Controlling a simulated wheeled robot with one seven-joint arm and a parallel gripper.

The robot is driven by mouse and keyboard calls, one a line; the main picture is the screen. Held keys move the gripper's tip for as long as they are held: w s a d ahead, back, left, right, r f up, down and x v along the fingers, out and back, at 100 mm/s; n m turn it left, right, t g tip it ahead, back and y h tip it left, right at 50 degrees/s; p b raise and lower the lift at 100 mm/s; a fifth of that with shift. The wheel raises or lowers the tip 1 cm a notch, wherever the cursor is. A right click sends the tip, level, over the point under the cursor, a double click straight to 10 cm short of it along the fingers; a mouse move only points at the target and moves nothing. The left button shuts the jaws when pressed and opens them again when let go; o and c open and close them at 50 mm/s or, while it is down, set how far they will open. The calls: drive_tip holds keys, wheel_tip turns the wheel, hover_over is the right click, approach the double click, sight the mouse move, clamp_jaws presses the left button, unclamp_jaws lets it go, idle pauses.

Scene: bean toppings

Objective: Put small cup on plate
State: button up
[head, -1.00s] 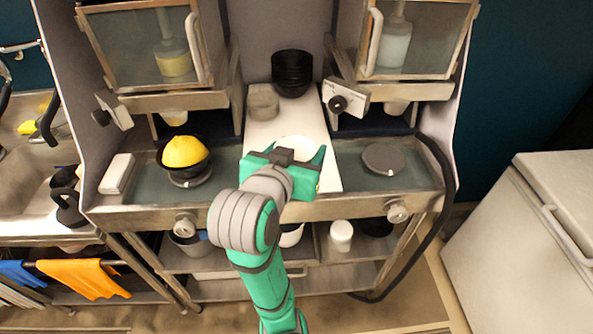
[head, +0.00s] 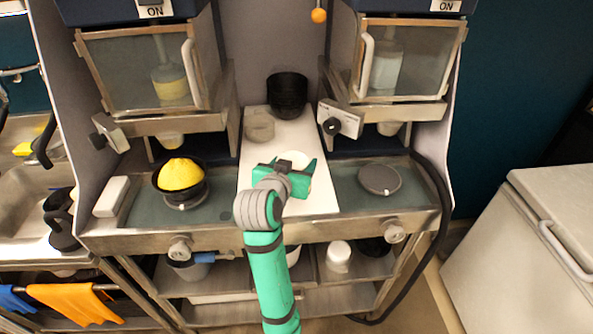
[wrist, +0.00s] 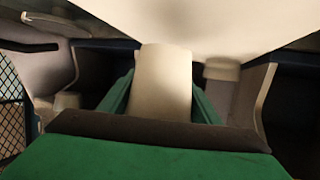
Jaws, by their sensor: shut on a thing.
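My gripper (head: 288,166) is over the front part of the white board (head: 310,200) in the head view. In the wrist view it is shut on a pale, smooth small cup (wrist: 163,85), which sits between the two green fingers. A white round shape (head: 295,157) shows just beyond the fingers in the head view. I cannot tell there whether it is the cup or a plate. A broad pale surface (wrist: 210,20) fills the top of the wrist view, and the cup's end meets it in the picture; contact is unclear.
Dark stacked bowls (head: 288,92) and a grey see-through container (head: 260,126) stand at the back of the board. A dark bowl with yellow food (head: 181,175) is at left, a grey disc (head: 379,180) at right. Dispensers flank the board. A white jar (head: 338,255) is on the lower shelf.

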drive_tip(key=shift+w+f, duration=0.3)
drive_tip(key=shift+f, duration=0.1)
drive_tip(key=shift+w+f, duration=0.2)
drive_tip(key=shift+f, duration=1.35)
drive_tip(key=shift+f, duration=0.2)
drive_tip(key=o, duration=1)
